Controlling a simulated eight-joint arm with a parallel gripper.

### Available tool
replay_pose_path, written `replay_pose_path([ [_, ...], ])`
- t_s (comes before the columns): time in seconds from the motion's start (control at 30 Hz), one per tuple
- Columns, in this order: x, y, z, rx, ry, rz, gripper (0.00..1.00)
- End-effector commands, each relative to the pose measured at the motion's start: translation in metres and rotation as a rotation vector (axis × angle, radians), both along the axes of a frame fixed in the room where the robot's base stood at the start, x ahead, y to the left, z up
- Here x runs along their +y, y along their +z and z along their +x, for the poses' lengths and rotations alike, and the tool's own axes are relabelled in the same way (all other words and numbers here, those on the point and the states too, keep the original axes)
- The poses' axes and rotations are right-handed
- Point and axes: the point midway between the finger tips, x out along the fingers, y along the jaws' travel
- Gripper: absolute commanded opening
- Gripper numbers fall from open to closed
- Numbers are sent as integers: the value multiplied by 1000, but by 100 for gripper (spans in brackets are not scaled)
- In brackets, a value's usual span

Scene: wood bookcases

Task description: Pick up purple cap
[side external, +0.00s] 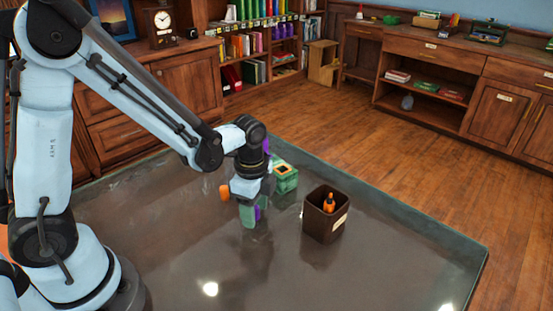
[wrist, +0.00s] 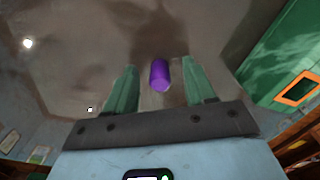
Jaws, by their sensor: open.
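The purple cap (wrist: 159,75) is a small cylinder on the dark glossy table, between the two green fingers of my gripper (wrist: 160,88) in the wrist view. The fingers are apart, with a visible gap on both sides of the cap. In the side view my gripper (side external: 250,216) points down low over the table. The purple cap (side external: 258,213) shows there partly hidden behind a finger. I cannot tell whether the fingers touch the table.
A green box with an orange-rimmed opening (side external: 284,177) stands just behind my gripper. A dark brown bin (side external: 325,218) holding an orange item stands to its right. An orange cylinder (side external: 224,192) lies to the left. The table's front (side external: 380,270) is clear.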

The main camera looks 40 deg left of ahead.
Motion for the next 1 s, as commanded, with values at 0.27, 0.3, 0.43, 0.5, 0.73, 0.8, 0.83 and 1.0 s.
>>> replay_pose_path([
  [0.27, 0, 0, 0, 0, 0, 0, 25],
  [0.3, 0, 0, 0, 0, 0, 0, 19],
  [0.43, 0, 0, 0, 0, 0, 0, 0],
  [0.5, 0, 0, 0, 0, 0, 0, 0],
  [0.73, 0, 1, 0, 0, 0, 0, 0],
  [0.8, 0, 3, 0, 0, 0, 0, 0],
  [0.83, 0, 4, 0, 0, 0, 0, 0],
  [1.0, 0, 17, 0, 0, 0, 1, 0],
])
